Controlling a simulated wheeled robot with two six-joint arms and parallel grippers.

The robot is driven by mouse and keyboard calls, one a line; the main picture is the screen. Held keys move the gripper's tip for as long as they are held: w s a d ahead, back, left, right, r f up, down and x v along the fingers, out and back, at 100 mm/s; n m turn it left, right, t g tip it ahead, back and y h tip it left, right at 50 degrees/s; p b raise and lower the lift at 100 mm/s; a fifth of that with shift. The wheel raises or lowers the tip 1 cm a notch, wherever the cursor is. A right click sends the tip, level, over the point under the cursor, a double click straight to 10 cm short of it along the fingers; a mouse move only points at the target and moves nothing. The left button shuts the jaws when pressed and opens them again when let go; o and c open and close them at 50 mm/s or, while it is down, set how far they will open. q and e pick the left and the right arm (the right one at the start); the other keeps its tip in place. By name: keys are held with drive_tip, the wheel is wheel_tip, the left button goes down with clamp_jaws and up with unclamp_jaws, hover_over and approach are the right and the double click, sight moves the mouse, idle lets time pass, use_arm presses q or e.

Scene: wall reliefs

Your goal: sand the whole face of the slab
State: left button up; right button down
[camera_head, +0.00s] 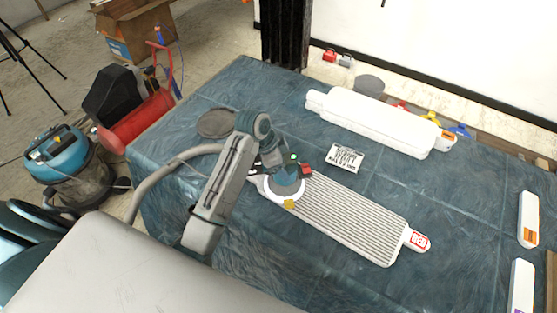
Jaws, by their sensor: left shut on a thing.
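The slab (345,219) lies on the blue cloth-covered table, slanting down to the right. Its face is pale with fine lengthwise ribs, and a white tab with a red label sticks out at its right end. My left gripper (287,178) is over the slab's left end, shut on a round sander (286,194) with a white rim. The sander is at the slab's left end and hides part of it; I cannot tell whether it touches the face. The fingertips are mostly hidden. My right gripper is not in view.
A long white block (378,120) lies behind the slab, with a printed card (345,157) between them. A dark round disc (215,123) lies at left. A grey hose (150,188) curves over the table's left edge. White bars (528,220) lie at far right.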

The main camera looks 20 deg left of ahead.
sight(291, 166)
use_arm(q)
drive_tip(key=shift+w+d+r, duration=0.1)
drive_tip(key=shift+d+r, duration=0.1)
drive_tip(key=shift+r, duration=0.05)
drive_tip(key=shift+d, duration=0.2)
drive_tip(key=shift+s+d+p, duration=0.25)
drive_tip(key=shift+d+p, duration=0.5)
drive_tip(key=shift+d, duration=0.3)
drive_tip(key=shift+s+d+f, duration=0.1)
drive_tip(key=shift+s+d, duration=0.05)
drive_tip(key=shift+d, duration=0.4)
drive_tip(key=shift+d+p, duration=0.15)
drive_tip(key=shift+p, duration=0.25)
drive_tip(key=shift+s+d+p, duration=0.2)
drive_tip(key=shift+d+p, duration=0.15)
drive_tip(key=shift+d, duration=0.3)
drive_tip(key=shift+s+d+p, duration=0.25)
drive_tip(key=shift+d+p, duration=0.35)
drive_tip(key=shift+d, duration=0.65)
